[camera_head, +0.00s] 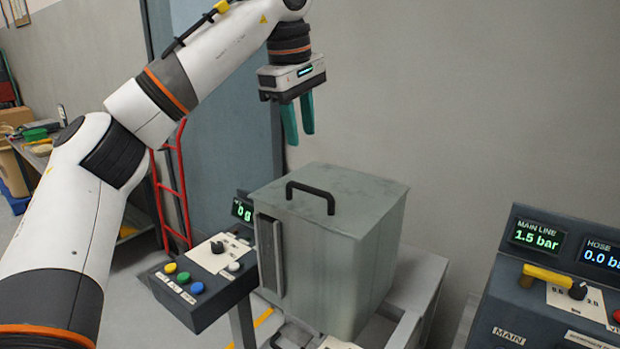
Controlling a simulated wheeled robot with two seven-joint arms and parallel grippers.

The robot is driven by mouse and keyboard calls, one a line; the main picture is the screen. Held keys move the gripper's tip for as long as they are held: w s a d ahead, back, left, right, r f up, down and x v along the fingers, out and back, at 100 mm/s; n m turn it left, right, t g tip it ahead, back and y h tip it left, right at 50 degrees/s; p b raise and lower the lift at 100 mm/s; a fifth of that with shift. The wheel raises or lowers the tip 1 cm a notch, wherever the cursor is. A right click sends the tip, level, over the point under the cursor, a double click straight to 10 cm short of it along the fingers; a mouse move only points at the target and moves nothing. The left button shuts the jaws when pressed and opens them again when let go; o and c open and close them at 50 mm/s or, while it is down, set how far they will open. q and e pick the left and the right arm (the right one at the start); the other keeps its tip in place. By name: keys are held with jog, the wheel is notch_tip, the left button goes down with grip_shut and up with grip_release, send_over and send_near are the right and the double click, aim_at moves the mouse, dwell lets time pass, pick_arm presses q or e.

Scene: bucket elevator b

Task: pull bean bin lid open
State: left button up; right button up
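The bean bin (345,260) is a grey metal box standing in the middle of the view. Its flat lid (345,193) is shut, and a black arched handle (310,190) stands on it. My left gripper (299,136) hangs above and behind the handle in the picture, with its two teal fingers pointing down. The fingers are a little apart with nothing between them, and the gripper touches neither handle nor lid. My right gripper is not in view.
A control box with coloured buttons (197,288) stands left of the bin, with a small green display (242,211) behind it. A dark pressure panel (545,290) with a yellow lever stands at right. A red hand truck (178,190) is behind my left arm. The space above the lid is free.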

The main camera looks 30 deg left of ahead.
aim_at(308, 189)
pick_arm(q)
jog(key=f, duration=0.3)
jog(key=w+f, duration=0.1)
jog(key=f, duration=0.3)
jog(key=w+f, duration=0.1)
jog(key=f, duration=0.2)
jog(key=shift+w+d+f, duration=0.15)
jog(key=shift+d+f, duration=0.05)
jog(key=shift+f, duration=0.2)
jog(key=shift+c, duration=0.3)
grip_shut()
